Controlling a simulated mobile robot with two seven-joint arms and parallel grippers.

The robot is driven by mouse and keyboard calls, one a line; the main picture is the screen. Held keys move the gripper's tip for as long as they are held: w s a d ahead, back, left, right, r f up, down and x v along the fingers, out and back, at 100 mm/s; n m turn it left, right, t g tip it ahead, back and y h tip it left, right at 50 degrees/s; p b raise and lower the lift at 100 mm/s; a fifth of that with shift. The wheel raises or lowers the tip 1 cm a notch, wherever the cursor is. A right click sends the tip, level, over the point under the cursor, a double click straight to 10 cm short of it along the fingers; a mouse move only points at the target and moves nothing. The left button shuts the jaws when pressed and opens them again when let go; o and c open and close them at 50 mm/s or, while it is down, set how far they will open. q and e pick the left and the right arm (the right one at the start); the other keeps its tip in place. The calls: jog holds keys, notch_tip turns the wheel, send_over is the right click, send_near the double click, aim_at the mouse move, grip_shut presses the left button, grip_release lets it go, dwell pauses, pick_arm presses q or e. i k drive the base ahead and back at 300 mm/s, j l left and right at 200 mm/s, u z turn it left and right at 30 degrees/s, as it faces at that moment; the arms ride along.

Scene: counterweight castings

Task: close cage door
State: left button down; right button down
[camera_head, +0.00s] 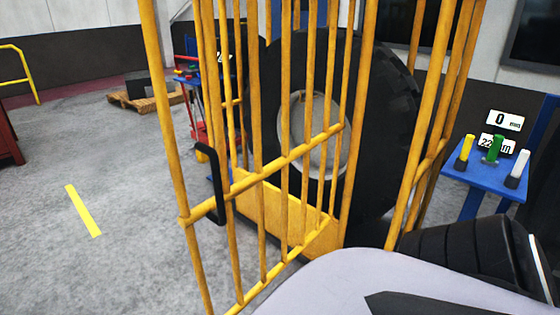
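The cage door (270,170) is a yellow frame of upright bars with a slanting middle rail, in the centre of the head view. It stands open, its handle edge swung out toward the left and near side. A black handle (217,182) is fixed on that left edge. Behind the door, the yellow cage (432,160) stands around a large black tyre (388,110) with a pale hub. The door's top and lowest part are cut off by the frame. Neither of my grippers is in view; the grey and black shapes at the lower right appear to be mine.
A blue stand (482,181) with yellow, green and white handled pieces is at right. A wooden pallet (150,101) lies at the back left. A yellow strip (83,210) marks the grey floor, which is clear left of the door.

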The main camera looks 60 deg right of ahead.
aim_at(225, 194)
jog(key=k+l+z, duration=0.15)
jog(key=z, duration=0.35)
jog(key=k+l+z, duration=0.1)
jog(key=l+z, duration=0.15)
jog(key=z, duration=0.25)
